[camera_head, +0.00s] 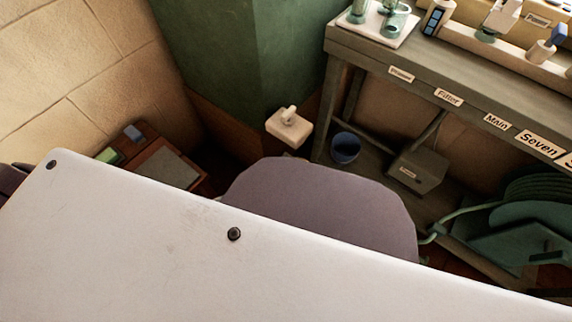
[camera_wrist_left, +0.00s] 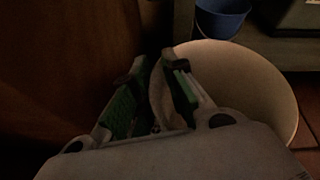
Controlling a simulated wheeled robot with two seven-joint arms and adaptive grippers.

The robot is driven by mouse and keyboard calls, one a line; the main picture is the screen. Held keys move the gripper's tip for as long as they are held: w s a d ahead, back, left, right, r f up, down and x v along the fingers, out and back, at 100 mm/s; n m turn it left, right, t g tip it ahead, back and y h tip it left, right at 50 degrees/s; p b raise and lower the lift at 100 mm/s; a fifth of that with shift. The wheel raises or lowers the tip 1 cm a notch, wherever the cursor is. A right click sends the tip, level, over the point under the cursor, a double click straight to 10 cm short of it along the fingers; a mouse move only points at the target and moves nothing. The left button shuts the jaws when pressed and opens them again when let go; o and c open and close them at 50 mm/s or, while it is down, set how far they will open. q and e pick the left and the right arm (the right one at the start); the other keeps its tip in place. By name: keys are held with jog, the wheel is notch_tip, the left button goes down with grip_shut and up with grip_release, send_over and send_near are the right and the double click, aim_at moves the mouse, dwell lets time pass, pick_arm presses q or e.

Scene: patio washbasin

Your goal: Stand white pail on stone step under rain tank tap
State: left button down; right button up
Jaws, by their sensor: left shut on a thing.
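The white pail (camera_wrist_left: 250,85) shows in the left wrist view, with its round open mouth facing up toward the camera. My left gripper (camera_wrist_left: 154,68) is shut on the pail's left rim, its green pads on either side of the wall. The pail and this gripper are hidden in the head view behind large parts of my own body. The dark green rain tank (camera_head: 245,60) stands at the top middle of the head view. The cream tap (camera_head: 289,126) sits low at its front. I cannot make out the stone step. My right gripper is not in view.
A blue bucket (camera_head: 344,148) stands under the grey labelled bench (camera_head: 430,85); it also shows in the left wrist view (camera_wrist_left: 222,18). A box (camera_head: 417,172) and a green hose reel (camera_head: 520,225) are to its right. A brown wooden box (camera_head: 160,165) is at left.

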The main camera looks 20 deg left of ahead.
pick_arm(q)
jog(key=shift+f, duration=0.15)
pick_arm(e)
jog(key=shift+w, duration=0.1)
pick_arm(q)
jog(key=c, duration=1.5)
grip_release()
jog(key=shift+o, duration=0.3)
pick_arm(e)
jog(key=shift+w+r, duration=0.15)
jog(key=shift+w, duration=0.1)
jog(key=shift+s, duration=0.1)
pick_arm(q)
jog(key=shift+s+a+r, duration=0.15)
jog(key=shift+s+r, duration=0.2)
jog(key=shift+s, duration=0.05)
jog(key=p+v, duration=0.3)
jog(key=v, duration=0.8)
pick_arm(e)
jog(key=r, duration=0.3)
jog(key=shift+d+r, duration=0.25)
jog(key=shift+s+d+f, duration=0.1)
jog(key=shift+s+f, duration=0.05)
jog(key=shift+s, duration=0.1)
